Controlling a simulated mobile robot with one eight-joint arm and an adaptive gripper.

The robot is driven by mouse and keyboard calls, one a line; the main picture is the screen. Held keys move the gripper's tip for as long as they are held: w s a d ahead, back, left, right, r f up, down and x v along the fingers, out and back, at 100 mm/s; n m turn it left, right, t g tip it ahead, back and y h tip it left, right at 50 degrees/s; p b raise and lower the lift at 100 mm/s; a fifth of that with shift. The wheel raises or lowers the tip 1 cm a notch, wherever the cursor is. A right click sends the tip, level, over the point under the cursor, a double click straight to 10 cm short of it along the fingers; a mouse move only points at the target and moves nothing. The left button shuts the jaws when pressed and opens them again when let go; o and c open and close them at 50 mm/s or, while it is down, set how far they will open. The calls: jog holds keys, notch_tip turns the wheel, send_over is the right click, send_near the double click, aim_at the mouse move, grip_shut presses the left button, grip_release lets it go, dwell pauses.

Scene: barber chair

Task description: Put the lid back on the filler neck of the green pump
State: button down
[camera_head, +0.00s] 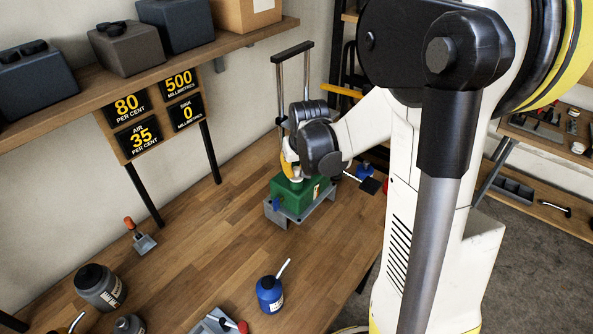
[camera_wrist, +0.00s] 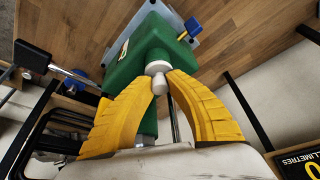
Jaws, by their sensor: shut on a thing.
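The green pump (camera_head: 300,194) stands on a grey stand on the wooden bench, and its green body (camera_wrist: 135,62) fills the upper middle of the wrist view. Its green filler neck (camera_wrist: 155,55) points toward my gripper (camera_wrist: 163,74). The yellow fingers are closed around a small pale grey lid (camera_wrist: 161,86) with a narrow knob. The lid is in line with the neck and at its mouth; I cannot tell whether it is fully seated. In the head view my gripper (camera_head: 290,166) is directly above the pump, and my wrist partly hides the pump's top.
A blue bottle (camera_head: 269,295) with a spout and a dark grey jar (camera_head: 99,287) stand on the near bench. A sign board (camera_head: 158,117) and a loaded shelf (camera_head: 150,70) are along the wall. The bench's middle is clear.

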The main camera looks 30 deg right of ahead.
dwell(0.3)
jog(key=c, duration=0.8)
grip_release()
jog(key=shift+r+p, duration=2.55)
jog(key=shift+r, duration=0.95)
grip_shut()
